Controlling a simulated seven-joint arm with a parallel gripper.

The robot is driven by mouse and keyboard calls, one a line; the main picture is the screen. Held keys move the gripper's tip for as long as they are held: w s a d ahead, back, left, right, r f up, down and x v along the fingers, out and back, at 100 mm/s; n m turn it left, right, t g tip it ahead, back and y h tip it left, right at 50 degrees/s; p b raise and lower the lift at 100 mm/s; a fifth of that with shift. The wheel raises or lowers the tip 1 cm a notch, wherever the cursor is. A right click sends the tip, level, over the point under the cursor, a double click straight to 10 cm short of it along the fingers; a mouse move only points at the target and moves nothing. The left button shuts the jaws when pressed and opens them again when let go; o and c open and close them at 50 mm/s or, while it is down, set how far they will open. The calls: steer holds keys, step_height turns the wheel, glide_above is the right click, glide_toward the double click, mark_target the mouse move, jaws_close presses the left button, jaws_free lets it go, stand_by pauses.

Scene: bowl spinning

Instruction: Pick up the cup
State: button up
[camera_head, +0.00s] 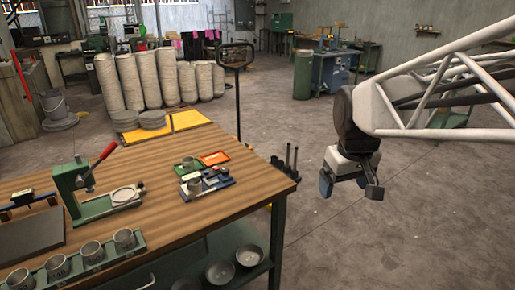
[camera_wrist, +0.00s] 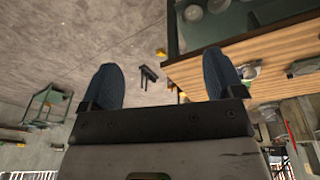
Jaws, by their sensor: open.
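Several grey metal cups show in the head view. A row of them, including one cup (camera_head: 124,239), sits in a green rack (camera_head: 75,262) at the table's front left. Which cup is meant, I cannot tell. My gripper (camera_head: 350,187) is open and empty, in the air over the floor to the right of the table, well apart from all cups. In the wrist view its blue fingers (camera_wrist: 160,65) are spread with nothing between them.
The wooden table (camera_head: 150,170) carries a green press (camera_head: 100,190) with a red lever. Orange sheets (camera_head: 190,120) and stacked discs lie at its back. Bowls (camera_head: 220,273) sit on the lower shelf. A pallet-jack handle (camera_head: 236,60) rises behind the table. Floor around my gripper is clear.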

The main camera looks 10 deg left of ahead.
steer(key=w+a+n, duration=0.4)
steer(key=w+a, duration=0.7)
steer(key=w, duration=0.1)
steer(key=n+g, duration=0.2)
steer(key=n, duration=0.7)
glide_toward(192, 180)
steer(key=s, duration=0.2)
steer(key=shift+d+f, duration=0.25)
steer(key=shift+f, duration=0.15)
steer(key=shift+f, duration=1.3)
steer(key=shift+w+d+f, duration=0.1)
steer(key=shift+f, duration=2.5)
